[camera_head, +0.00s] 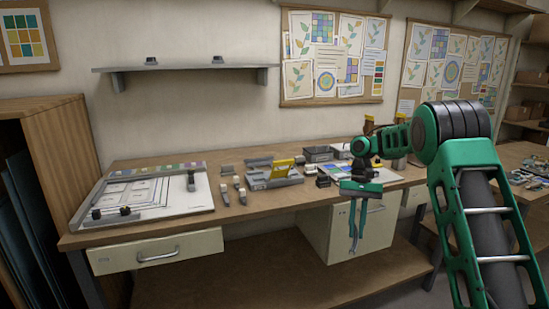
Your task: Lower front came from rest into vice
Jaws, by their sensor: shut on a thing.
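My gripper (353,248) points down in front of the bench's front edge, over the pale cabinet front in the picture. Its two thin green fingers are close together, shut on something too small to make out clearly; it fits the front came. A grey fixture with a yellow part (284,166) stands on the bench left of my gripper. A small dark block (323,181) sits between them. I cannot tell for sure which of these is the vice or the rest. No came is clearly visible on the bench.
A pale board (155,221) with a drawing and dark blocks lies at the bench's left. Small blocks (241,196) stand beside the fixture. A grey box (318,154) stands behind. A wall shelf (190,68) hangs above. Bare bench top shows along the front edge.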

